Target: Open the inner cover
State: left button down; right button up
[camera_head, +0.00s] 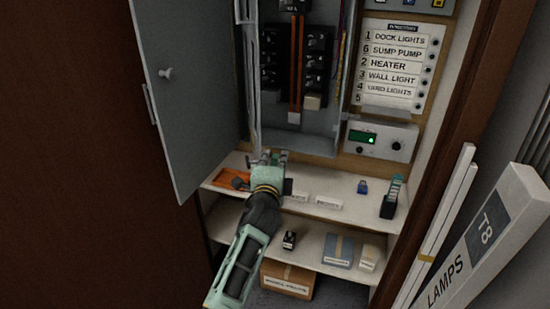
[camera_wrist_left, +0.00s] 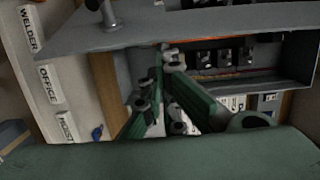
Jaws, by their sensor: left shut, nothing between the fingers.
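The grey electrical box (camera_head: 300,130) stands open on the back board, with dark breakers (camera_head: 314,65) and orange bars exposed. A grey hinged panel with a round knob (camera_head: 166,74) stands swung out on the left; I cannot tell whether it is the inner cover or an outer door. In the left wrist view a grey panel edge with a knob (camera_wrist_left: 105,14) crosses the top, and breakers (camera_wrist_left: 222,56) show behind. My left gripper (camera_head: 268,156) is shut and empty, just below the box's lower left corner; its fingers also show in the left wrist view (camera_wrist_left: 163,66). My right gripper is out of view.
A label board (camera_head: 399,60) and a meter box with a green display (camera_head: 380,138) are right of the box. A shelf (camera_head: 340,186) below holds an orange item (camera_head: 232,179) and small parts. A long lamp carton (camera_head: 485,245) leans at the right.

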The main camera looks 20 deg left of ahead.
pick_arm(q)
jog(key=a+p, duration=0.1)
jog(key=s+a+p, duration=0.1)
jog(key=a, duration=0.1)
jog(key=s+a+p, duration=0.1)
jog(key=shift+s+a+r, duration=0.25)
jog(key=s+a+p, duration=0.2)
jog(key=a, duration=0.4)
jog(key=shift+s+f, duration=0.25)
jog(key=shift+s, duration=0.05)
jog(key=s+d, duration=0.2)
jog(key=s, duration=1)
